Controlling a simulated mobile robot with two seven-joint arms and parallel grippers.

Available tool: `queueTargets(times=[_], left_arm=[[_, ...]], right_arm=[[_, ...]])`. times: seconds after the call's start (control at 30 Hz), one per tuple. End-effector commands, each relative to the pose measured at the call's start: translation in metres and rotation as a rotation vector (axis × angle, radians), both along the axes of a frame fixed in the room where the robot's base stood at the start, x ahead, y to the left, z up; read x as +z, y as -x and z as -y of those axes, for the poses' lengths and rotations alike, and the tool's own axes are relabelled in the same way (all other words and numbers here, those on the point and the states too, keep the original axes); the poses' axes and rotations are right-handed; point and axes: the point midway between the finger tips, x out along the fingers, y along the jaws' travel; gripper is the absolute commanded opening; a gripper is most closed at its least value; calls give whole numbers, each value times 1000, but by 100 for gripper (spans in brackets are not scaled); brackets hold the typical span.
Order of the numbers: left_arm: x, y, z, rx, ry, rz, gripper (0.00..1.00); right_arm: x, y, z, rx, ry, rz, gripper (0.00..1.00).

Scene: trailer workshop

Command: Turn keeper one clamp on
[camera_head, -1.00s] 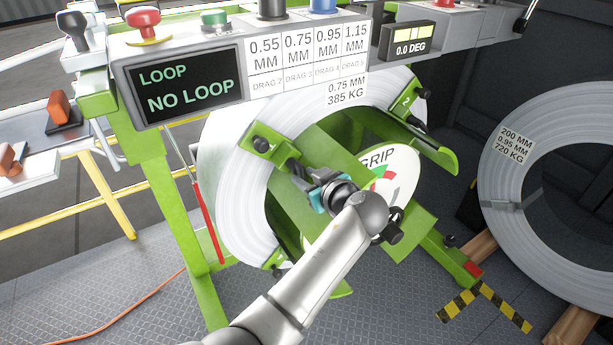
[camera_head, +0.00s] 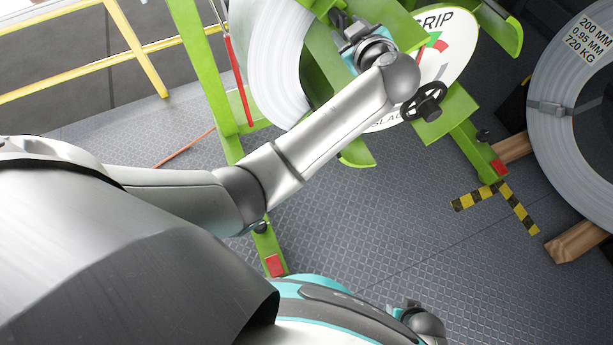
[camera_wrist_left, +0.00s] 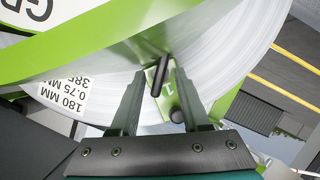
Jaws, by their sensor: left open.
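Keeper one shows in the left wrist view as a green plate (camera_wrist_left: 169,91) marked 1, lying against the face of the silver strip coil (camera_wrist_left: 225,75). A black clamp bar (camera_wrist_left: 160,76) stands out from it, with a round black knob (camera_wrist_left: 178,116) below. My left gripper (camera_wrist_left: 157,80) is open, with a finger on either side of the bar. I cannot tell whether either finger touches it. In the head view my left gripper (camera_head: 350,38) is at the coil's front, left of the GRIP dial (camera_head: 452,45); the wrist partly hides the keeper there.
A green frame leg (camera_head: 205,75) stands at the left. A second coil (camera_head: 550,140) rests on timber at the right. Yellow rails (camera_head: 135,50) are at the upper left.

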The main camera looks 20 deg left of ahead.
Motion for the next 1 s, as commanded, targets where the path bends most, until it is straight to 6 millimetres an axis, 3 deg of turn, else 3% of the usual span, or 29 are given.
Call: queueTargets(times=[0.1, 0.67, 1.0], left_arm=[[-2, 0, -2, -2, 62, 70, 46], [0, 1, -3, -1, 197, 206, 46], [18, 60, 32, -1, 209, 201, 46]], right_arm=[[-9, 1, 0, 0, 0, -1, 50], [-5, 1, 0, 0, 0, -2, 50], [15, 1, 0, 0, 0, -1, 50]])
